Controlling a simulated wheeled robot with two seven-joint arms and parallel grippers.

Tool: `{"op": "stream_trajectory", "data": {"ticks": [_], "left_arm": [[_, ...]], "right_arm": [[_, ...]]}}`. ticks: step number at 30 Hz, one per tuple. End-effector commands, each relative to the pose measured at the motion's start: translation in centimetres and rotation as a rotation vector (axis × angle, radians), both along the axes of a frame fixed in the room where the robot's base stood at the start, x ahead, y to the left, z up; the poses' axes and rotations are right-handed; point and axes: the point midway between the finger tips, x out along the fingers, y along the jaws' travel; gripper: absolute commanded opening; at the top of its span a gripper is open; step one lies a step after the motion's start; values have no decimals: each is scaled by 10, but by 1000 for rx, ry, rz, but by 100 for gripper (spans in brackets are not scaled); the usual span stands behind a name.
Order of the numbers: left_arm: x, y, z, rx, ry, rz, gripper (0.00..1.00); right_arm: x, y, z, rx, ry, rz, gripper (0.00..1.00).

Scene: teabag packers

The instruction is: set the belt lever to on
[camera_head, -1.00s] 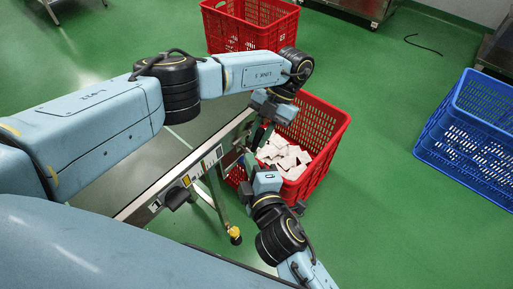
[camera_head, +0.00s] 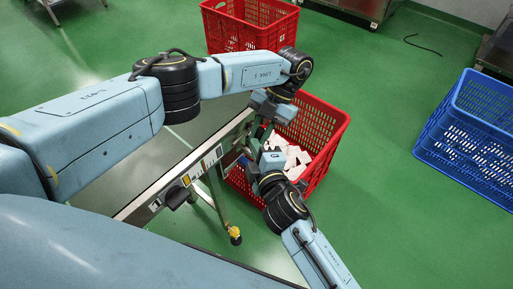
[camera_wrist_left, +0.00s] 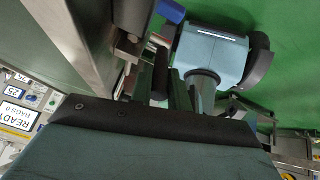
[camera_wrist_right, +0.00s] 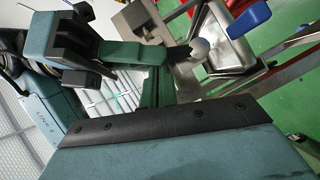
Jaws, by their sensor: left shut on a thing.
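My left gripper (camera_head: 262,128) is at the far end of the conveyor, over the near red crate. In the right wrist view its dark fingertips meet a pale round knob (camera_wrist_right: 200,48); it is shut on that knob. A blue lever handle (camera_wrist_right: 250,17) stands to the right of the knob, apart from these fingertips. A blue piece also shows at the top of the left wrist view (camera_wrist_left: 170,10). I cannot tell whether knob and handle are one lever. My right gripper (camera_head: 252,158) is close to the left gripper; its jaw opening is hidden.
The conveyor (camera_head: 160,190) runs diagonally, with a labelled panel on its side. The near red crate (camera_head: 325,140) holds several white packets. Another red crate (camera_head: 250,28) stands behind, and a blue crate (camera_head: 470,135) to the right. Green floor between them is clear.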

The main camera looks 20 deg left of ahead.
Motion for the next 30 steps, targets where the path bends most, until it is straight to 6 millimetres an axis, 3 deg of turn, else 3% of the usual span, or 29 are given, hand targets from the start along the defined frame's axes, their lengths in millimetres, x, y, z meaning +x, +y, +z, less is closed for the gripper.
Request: {"op": "stream_trajectory", "data": {"ticks": [1, 5, 6, 11, 20, 30], "left_arm": [[-2, -1, 2, 0, 10, -3, 0], [-2, -2, 2, -1, 13, -4, 0], [-3, -2, 2, -1, 14, -5, 19], [-3, -2, 2, -1, 18, -5, 40], [-1, -2, 3, 0, 14, -3, 40], [24, -14, 41, 0, 9, -3, 40]], "right_arm": [[9, -6, 0, -8, -3, -18, 0], [11, -7, 1, -10, -3, -22, 0], [11, -7, 1, -11, -4, -23, 0], [11, -8, 0, -13, -3, -24, 0], [9, -7, 0, -10, -3, -19, 0], [7, -5, 0, -7, -2, -16, 0]]}}
